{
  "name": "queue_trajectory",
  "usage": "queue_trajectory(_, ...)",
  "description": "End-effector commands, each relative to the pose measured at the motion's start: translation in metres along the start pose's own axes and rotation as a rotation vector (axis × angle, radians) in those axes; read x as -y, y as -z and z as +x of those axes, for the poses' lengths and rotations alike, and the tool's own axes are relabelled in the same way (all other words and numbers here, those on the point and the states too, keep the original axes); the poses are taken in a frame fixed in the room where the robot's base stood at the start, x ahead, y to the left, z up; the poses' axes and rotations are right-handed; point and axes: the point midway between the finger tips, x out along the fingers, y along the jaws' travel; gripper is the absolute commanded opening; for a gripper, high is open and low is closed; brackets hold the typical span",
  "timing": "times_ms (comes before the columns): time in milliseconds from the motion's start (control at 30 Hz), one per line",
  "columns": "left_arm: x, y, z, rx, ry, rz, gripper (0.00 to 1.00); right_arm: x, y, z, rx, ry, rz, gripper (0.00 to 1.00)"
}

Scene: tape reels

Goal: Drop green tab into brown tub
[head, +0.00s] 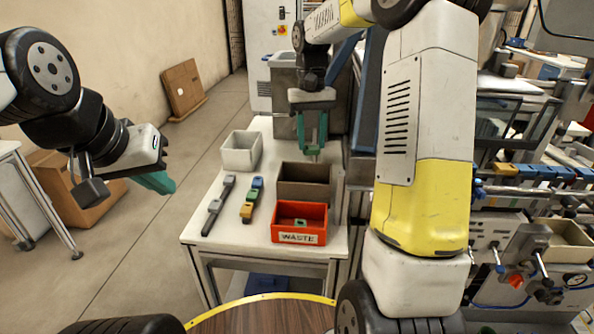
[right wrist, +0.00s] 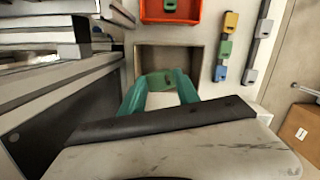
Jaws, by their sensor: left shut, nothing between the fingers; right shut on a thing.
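The brown tub (head: 303,190) stands on the white table behind the red bin, and it shows below my gripper in the right wrist view (right wrist: 198,62). My right gripper (head: 313,150) is above the tub, pointing down, shut on a green tab. In the right wrist view the green tab (right wrist: 158,80) sits between the fingertips of my right gripper (right wrist: 160,88), over the tub's opening. In the head view the tab is too small to make out clearly. My left gripper (head: 158,182) is shut and empty, off to the left of the table.
A red bin (head: 299,238) marked WASTE holds a green tab (head: 300,222). A strip of blue, green and yellow tabs (head: 252,198) and a dark strip with grey tabs (head: 217,206) lie left of it. A pale tub (head: 240,155) stands at the back left.

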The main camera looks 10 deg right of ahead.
Motion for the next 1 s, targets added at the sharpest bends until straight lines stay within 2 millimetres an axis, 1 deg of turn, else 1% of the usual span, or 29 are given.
queue_trajectory(167, 0.0, 0.0, 0.0, -0.001, 0.0, 0.0, 0.0, 0.0, 0.001, 0.013, 0.003, 0.0, 0.0, 0.0)
queue_trajectory(300, 0.0, 0.0, 0.0, 0.0, 0.0, 0.0, 0.0, 0.0, 0.003, 0.03, 0.004, -0.001, -0.001, 0.0)
queue_trajectory(500, 0.0, 0.0, 0.0, 0.0, 0.0, 0.0, 0.0, 0.0, 0.006, 0.05, 0.002, 0.0, 0.0, 0.0)
queue_trajectory(700, 0.0, 0.0, 0.0, 0.0, 0.0, 0.0, 0.0, 0.0, 0.007, 0.059, 0.0, 0.001, 0.0, 0.0)
queue_trajectory(933, 0.0, 0.0, 0.0, 0.0, 0.0, 0.0, 0.0, 0.0, 0.007, 0.059, 0.0, 0.001, 0.0, 0.0)
queue_trajectory(967, 0.0, 0.0, 0.0, 0.0, 0.0, 0.0, 0.0, 0.0, 0.007, 0.059, 0.0, 0.001, 0.0, 0.4)
queue_trajectory(1000, 0.0, 0.0, 0.0, 0.0, 0.0, 0.0, 0.0, 0.0, 0.007, 0.059, 0.0, 0.001, 0.0, 0.48)
